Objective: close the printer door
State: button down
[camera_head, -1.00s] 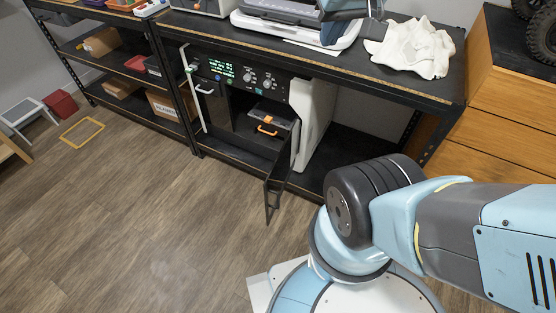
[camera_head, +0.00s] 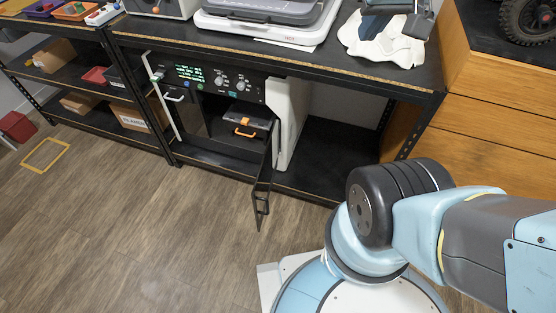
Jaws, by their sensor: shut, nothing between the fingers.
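The printer (camera_head: 246,85) stands on the lower part of the black workbench, with a lit display and knobs on its front panel. Its dark door (camera_head: 263,178) is open, swung out toward me from the right side of the opening, and seen nearly edge-on. A dark bar handle (camera_head: 261,203) is at its outer end. My gripper (camera_head: 418,20) is shut and empty at the top edge, in front of the white cloth on the bench top, well above and right of the door. The upper part of the gripper is cut off by the frame.
A dark box with an orange handle (camera_head: 246,132) sits inside the printer opening. A flat machine (camera_head: 265,28) and a white cloth (camera_head: 378,42) lie on the bench top (camera_head: 330,70). Wooden drawers (camera_head: 490,110) stand at right. The floor (camera_head: 150,235) before the door is clear.

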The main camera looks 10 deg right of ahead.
aim_at(265, 176)
jog(key=u, duration=2.45)
jog(key=i, duration=0.1)
jog(key=z, duration=3.8)
jog(key=k, duration=0.6)
jog(key=u, duration=3.3)
jog(key=k, duration=0.1)
jog(key=z, duration=1.75)
